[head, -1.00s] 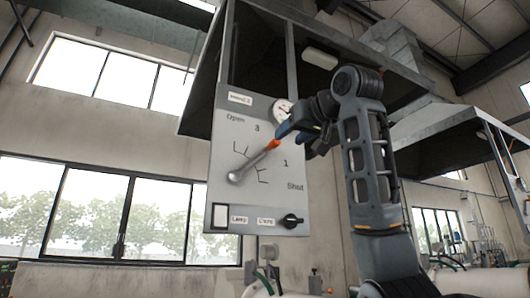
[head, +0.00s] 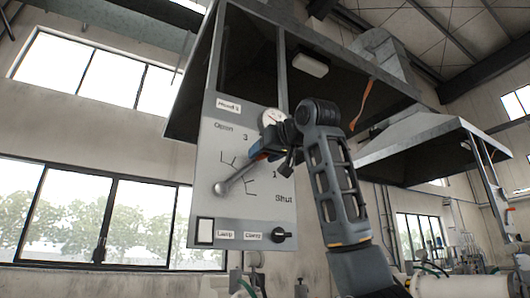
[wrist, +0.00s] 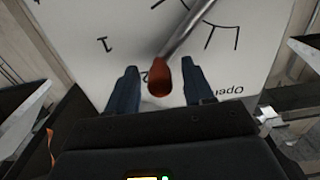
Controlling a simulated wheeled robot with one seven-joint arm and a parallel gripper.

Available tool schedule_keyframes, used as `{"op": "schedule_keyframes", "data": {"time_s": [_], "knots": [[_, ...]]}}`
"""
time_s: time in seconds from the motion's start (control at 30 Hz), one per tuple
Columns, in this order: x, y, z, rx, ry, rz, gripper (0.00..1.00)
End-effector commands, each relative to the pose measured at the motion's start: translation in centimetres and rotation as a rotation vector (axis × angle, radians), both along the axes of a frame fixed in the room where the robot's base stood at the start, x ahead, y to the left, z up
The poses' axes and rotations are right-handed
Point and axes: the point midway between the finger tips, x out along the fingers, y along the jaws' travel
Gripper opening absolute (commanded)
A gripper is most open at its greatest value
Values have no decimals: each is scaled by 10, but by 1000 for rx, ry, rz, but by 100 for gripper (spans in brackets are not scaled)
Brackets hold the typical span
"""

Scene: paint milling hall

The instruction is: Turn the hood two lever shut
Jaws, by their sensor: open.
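The hood lever (head: 236,178) is a grey metal rod with an orange-red knob (wrist: 159,78), pivoted on a pale control panel (head: 208,150). It points up and to the right, between the "Open" mark above and the "Shut" mark (head: 284,198) at lower right. In the wrist view, where the lettering is upside down, the knob covers a numeral beside the "1". My gripper (wrist: 161,84) is open, with one finger on each side of the knob and gaps showing on both sides. In the head view my gripper (head: 266,151) partly hides the knob.
A round gauge (head: 273,117) sits at the panel's upper right, close to my gripper. A white switch (head: 205,231) and a black rotary knob (head: 279,234) are along the bottom. The large grey hood (head: 330,85) hangs above. An orange strip (head: 362,103) hangs from its edge.

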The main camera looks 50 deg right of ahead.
Motion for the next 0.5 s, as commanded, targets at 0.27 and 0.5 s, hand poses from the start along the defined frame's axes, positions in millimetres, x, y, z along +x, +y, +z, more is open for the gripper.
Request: {"op": "schedule_keyframes", "data": {"time_s": [0.27,0.5], "knots": [[0,0,0,0,0,0,36],[0,0,0,0,0,0,13]]}}
